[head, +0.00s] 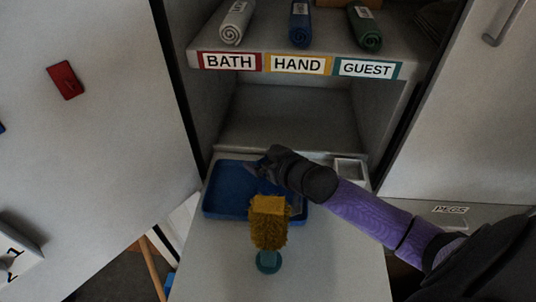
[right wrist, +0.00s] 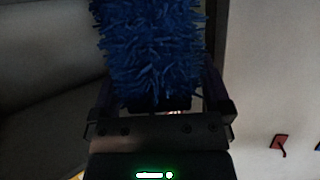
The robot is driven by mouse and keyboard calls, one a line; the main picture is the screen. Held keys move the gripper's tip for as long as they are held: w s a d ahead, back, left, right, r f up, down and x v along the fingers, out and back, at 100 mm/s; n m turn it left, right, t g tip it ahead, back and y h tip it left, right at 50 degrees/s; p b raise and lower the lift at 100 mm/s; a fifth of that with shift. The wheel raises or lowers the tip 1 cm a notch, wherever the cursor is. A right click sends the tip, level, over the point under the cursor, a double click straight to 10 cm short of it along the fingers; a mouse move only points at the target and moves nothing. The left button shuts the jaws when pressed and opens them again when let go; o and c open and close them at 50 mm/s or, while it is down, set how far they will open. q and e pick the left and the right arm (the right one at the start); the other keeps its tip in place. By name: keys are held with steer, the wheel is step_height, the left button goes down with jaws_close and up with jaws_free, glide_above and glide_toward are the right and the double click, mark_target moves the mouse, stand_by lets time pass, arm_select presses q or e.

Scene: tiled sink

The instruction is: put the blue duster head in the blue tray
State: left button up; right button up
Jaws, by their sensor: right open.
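The blue tray (head: 222,204) lies on the shelf board, below the open cubby. My right gripper (head: 260,166) is over the tray's back part, with its arm coming in from the right. In the right wrist view the shaggy blue duster head (right wrist: 152,45) is straight in front of my right gripper (right wrist: 162,100), its near end between the open fingers. I cannot tell whether the fingers touch it. In the head view I cannot pick the duster head out from the tray and gripper. My left gripper is not in view.
A yellow duster head (head: 269,222) stands on a teal base (head: 268,262) just in front of the tray. A small white square holder (head: 350,170) is right of my gripper. Rolled towels (head: 300,22) lie on the labelled shelf above. The board's front right is clear.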

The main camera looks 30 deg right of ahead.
steer(key=p+v, duration=0.4)
steer(key=v, duration=0.8)
steer(key=shift+d, duration=0.1)
